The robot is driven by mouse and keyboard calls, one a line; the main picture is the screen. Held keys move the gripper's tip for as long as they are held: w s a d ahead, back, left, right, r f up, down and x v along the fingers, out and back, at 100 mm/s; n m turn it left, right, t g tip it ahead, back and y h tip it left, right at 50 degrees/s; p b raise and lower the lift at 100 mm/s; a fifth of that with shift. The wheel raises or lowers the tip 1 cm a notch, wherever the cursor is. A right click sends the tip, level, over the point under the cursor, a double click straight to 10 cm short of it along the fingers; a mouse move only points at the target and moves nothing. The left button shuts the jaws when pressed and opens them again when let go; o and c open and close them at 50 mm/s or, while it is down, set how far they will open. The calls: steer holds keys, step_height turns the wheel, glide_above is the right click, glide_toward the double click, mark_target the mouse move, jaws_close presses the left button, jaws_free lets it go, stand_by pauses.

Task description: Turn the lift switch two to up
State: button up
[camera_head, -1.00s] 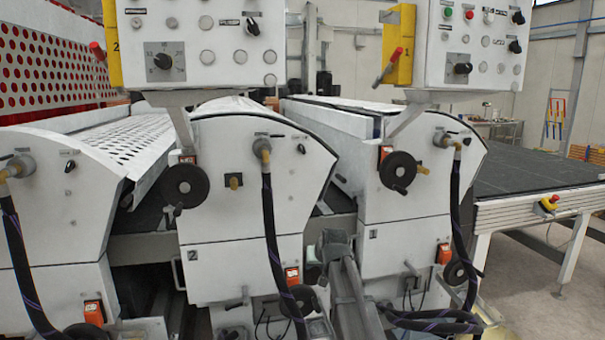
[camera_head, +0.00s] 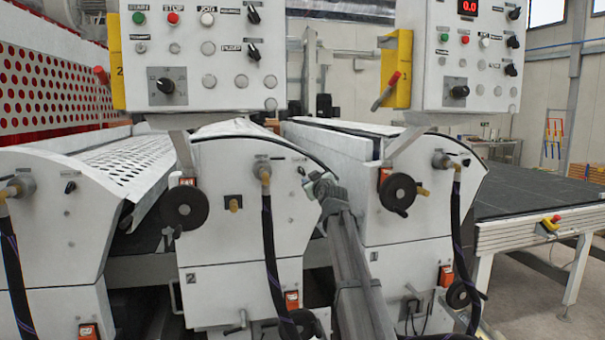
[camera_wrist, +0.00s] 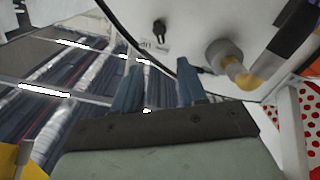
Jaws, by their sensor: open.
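A small black switch (camera_head: 301,171) with a label above it sits on the upper right of the white side panel (camera_head: 225,260) marked 2. It also shows in the wrist view as a black knob (camera_wrist: 159,30) beside a small label. The label is too small to read, so I cannot tell for sure that this is lift switch two. My gripper (camera_head: 319,184) is just right of and below this switch in the head view. In the wrist view my gripper (camera_wrist: 160,78) has its two blue-grey fingers apart and empty, pointing toward the panel edge, apart from the knob.
A brass hose fitting (camera_head: 263,172) with a black hose and a black handwheel (camera_head: 184,209) stand left of the switch. Control box two (camera_head: 205,55) hangs above with more black knobs. Unit one's panel (camera_head: 415,235) is to the right, across a gap.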

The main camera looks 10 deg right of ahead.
mark_target(302, 171)
steer(key=shift+n, duration=0.3)
steer(key=w, duration=1.3)
steer(key=shift+w, duration=0.4)
jaws_close()
